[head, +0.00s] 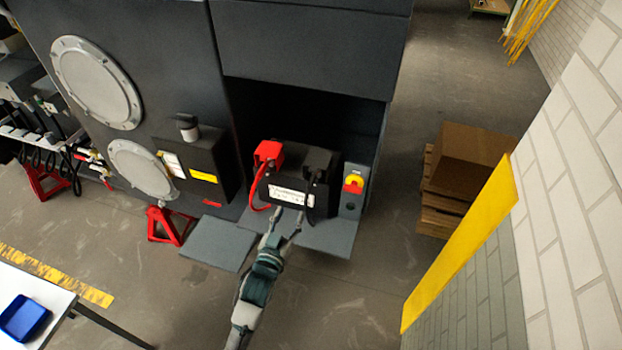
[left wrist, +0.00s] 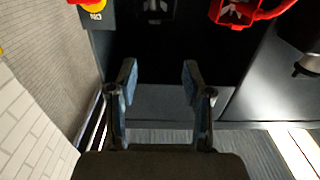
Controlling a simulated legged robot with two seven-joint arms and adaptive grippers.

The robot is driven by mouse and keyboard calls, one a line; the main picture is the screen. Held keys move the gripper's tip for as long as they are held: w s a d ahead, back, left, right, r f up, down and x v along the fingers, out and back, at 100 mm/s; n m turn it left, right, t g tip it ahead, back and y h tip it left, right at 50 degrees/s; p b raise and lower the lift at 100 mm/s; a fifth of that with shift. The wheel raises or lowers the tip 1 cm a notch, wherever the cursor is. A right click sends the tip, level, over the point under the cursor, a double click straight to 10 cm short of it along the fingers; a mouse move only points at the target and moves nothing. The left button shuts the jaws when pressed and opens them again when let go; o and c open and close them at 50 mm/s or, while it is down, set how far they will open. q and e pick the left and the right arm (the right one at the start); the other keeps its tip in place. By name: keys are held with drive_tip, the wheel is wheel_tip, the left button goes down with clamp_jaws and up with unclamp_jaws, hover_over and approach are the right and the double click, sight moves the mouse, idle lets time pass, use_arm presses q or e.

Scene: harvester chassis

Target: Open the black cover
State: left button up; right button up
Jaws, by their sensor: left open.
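The black cover (head: 320,161) sits on the top right of the dark battery (head: 289,188), in the open bay of the machine. It looks closed, though its dark shape blends with the battery. A dark part that may be this cover shows at the top of the left wrist view (left wrist: 155,9). A red cover (head: 268,153) is on the battery's left; it also shows at the top right of the left wrist view (left wrist: 236,12). My left gripper (head: 289,213) is open and empty, just in front of and below the battery's labelled face. My right gripper is out of view.
A grey panel with a red and yellow switch (head: 353,184) stands right of the battery. A grey shelf (head: 325,238) juts out below it. A black box with a yellow label (head: 203,165) is to the left. The floor right of the machine is clear up to a cardboard box (head: 470,158).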

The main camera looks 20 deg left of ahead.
use_arm(q)
approach(313, 172)
drive_tip(key=w, duration=0.2)
drive_tip(key=w+d, duration=0.1)
drive_tip(key=w, duration=0.2)
drive_tip(key=shift+w+p, duration=0.1)
drive_tip(key=shift+p, duration=0.2)
drive_tip(key=w, duration=0.1)
drive_tip(key=w+a, duration=0.1)
drive_tip(key=w, duration=0.1)
drive_tip(key=shift+f, duration=0.1)
drive_tip(key=shift+w+a, duration=0.2)
drive_tip(key=shift+w, duration=0.05)
drive_tip(key=shift+a, duration=0.15)
drive_tip(key=shift+d, duration=0.5)
drive_tip(key=c, duration=0.7)
drive_tip(key=shift+d, duration=0.1)
clamp_jaws()
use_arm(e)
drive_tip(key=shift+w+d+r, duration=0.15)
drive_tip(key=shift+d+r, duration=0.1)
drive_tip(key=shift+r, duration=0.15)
